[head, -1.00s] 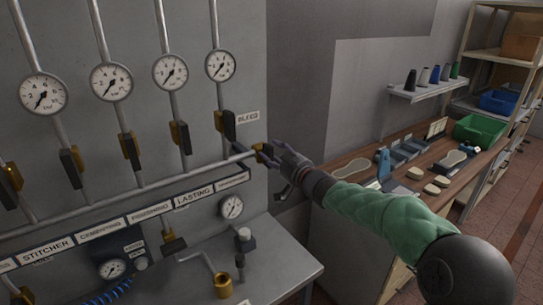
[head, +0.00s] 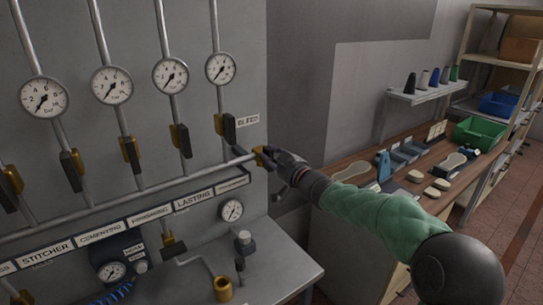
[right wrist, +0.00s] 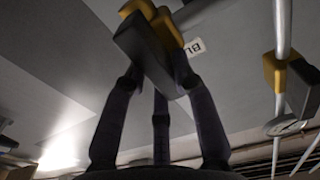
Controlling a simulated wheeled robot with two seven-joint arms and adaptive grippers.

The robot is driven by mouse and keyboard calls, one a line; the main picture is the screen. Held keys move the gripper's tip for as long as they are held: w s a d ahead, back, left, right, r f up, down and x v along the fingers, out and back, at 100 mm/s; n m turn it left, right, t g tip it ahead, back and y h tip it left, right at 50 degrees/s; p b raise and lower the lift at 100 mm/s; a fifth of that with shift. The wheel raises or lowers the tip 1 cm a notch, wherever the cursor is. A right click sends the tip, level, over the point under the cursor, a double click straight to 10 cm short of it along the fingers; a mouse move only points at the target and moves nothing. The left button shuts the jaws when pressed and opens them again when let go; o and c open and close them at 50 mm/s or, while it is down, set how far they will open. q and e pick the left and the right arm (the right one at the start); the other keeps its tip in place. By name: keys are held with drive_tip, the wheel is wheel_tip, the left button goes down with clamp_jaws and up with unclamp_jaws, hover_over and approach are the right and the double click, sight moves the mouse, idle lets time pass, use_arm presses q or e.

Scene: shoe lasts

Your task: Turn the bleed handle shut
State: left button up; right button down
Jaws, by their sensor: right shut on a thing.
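The bleed valve (head: 262,155) is a brass body at the right end of the horizontal pipe, below the BLEED label (head: 248,120). My right gripper (head: 272,160) reaches it from the right. In the right wrist view the dark bleed handle (right wrist: 143,50) lies between the fingers of my right gripper (right wrist: 155,75), which are shut on it. The brass valve body (right wrist: 160,22) shows behind the handle. In the head view the fingers largely hide the handle, so its exact angle is hard to tell there. My left gripper is not in view.
Several dark-handled valves, including the nearest one (head: 227,126), hang under round gauges (head: 220,68) on the grey panel. A wooden worktable (head: 360,170) with lasts and a green bin (head: 478,133) is at right.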

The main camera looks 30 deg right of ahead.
drive_tip(key=shift+d+r+m+p, duration=0.1)
drive_tip(key=shift+m+p, duration=0.3)
drive_tip(key=shift+p, duration=0.25)
drive_tip(key=shift+d+f+m+p, duration=0.15)
drive_tip(key=shift+f+m+p, duration=0.2)
drive_tip(key=shift+m+p, duration=2.35)
drive_tip(key=shift+d+f+m+p, duration=0.1)
drive_tip(key=shift+f+m+p, duration=0.3)
drive_tip(key=shift+m+p, duration=2.3)
drive_tip(key=shift+d+f+m+p, duration=0.15)
drive_tip(key=shift+f+m+p, duration=0.2)
drive_tip(key=shift+m+p, duration=2.3)
drive_tip(key=shift+m+b, duration=0.3)
drive_tip(key=shift+m, duration=0.25)
drive_tip(key=c, duration=1)
unclamp_jaws()
drive_tip(key=shift+f, duration=0.1)
